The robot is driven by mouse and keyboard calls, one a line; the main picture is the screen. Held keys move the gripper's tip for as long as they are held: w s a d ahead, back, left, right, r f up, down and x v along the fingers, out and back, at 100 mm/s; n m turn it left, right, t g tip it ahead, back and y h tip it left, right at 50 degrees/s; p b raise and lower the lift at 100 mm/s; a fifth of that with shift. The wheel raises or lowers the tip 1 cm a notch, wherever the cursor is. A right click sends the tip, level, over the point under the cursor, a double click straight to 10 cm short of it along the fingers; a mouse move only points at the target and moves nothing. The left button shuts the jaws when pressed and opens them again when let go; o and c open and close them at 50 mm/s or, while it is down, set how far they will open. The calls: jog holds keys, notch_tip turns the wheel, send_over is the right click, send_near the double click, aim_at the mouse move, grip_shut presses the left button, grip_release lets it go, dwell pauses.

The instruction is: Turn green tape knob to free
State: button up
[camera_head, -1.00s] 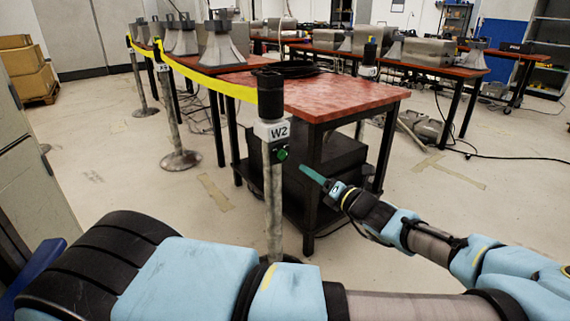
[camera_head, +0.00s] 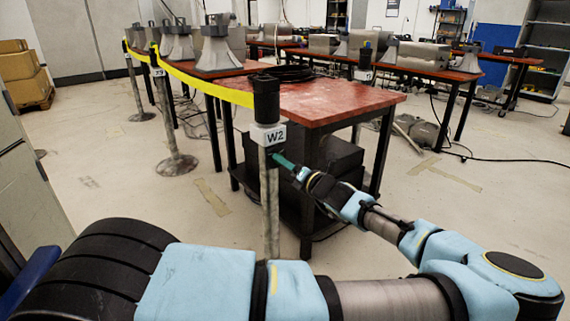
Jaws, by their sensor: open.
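The post marked W2 (camera_head: 268,133) stands upright left of my arm, with a black head and a yellow tape running from it to the back left. In the current head view the green knob on the post, just below the W2 label, is hidden behind my gripper's tip. My gripper (camera_head: 280,160) has teal fingers that point left at the knob's place, at or very near the post. I cannot tell whether they touch the knob. The gap between the fingers is too small to see.
A red-topped table (camera_head: 330,102) stands right behind the post, with a dark box (camera_head: 325,155) beneath it. The yellow tape (camera_head: 205,86) runs to more posts (camera_head: 172,120) at the left. Horn-shaped grey devices (camera_head: 220,50) stand on tables behind.

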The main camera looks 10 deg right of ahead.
grip_shut()
jog(key=shift+n, duration=0.3)
dwell(0.3)
jog(key=n+p, duration=0.3)
jog(key=n, duration=1.4)
jog(key=shift+n, duration=0.3)
dwell(0.5)
grip_release()
